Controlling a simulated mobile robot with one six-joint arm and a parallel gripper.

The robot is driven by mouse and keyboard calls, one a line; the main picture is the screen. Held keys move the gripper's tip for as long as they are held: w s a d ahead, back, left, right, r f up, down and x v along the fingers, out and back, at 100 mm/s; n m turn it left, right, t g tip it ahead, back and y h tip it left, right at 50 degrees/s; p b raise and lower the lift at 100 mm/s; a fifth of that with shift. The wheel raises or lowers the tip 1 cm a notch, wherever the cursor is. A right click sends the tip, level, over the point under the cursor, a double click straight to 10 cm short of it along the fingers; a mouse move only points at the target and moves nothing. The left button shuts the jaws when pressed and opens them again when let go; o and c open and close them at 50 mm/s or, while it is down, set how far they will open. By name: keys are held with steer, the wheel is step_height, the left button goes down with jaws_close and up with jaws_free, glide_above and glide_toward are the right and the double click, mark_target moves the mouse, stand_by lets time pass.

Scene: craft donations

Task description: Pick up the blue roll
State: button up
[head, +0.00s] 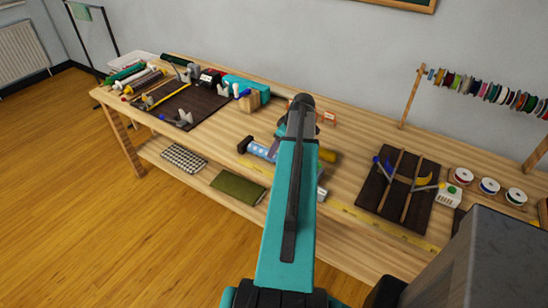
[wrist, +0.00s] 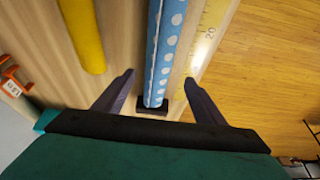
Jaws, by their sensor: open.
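The blue roll (wrist: 163,50) with white dots lies on the table, running up the middle of the wrist view, with a dark end piece at its near end. In the head view the roll (head: 262,150) shows left of my arm, partly hidden behind it. My gripper (wrist: 156,85) is open, with one finger on each side of the roll near its dark end. I cannot tell how far above the table the fingertips are. The gripper's fingers are hidden behind my arm in the head view.
A yellow roll (wrist: 82,35) lies left of the blue one in the wrist view. A yellow measuring tape (wrist: 208,30) runs along the table edge to its right. An orange clamp (wrist: 10,76) is farther left. A dark tool mat (head: 396,208) lies right of my arm.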

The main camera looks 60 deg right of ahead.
steer(key=shift+w+f, duration=0.1)
steer(key=shift+f, duration=0.15)
steer(key=shift+f, duration=0.1)
steer(key=shift+p+x, duration=1.1)
steer(key=shift+x, duration=0.25)
steer(key=shift+p+x, duration=0.35)
steer(key=shift+x, duration=0.8)
steer(key=shift+d, duration=0.15)
steer(key=c, duration=1.3)
steer(key=shift+c, duration=0.2)
step_height(320, 180, up, 10)
steer(key=p, duration=0.3)
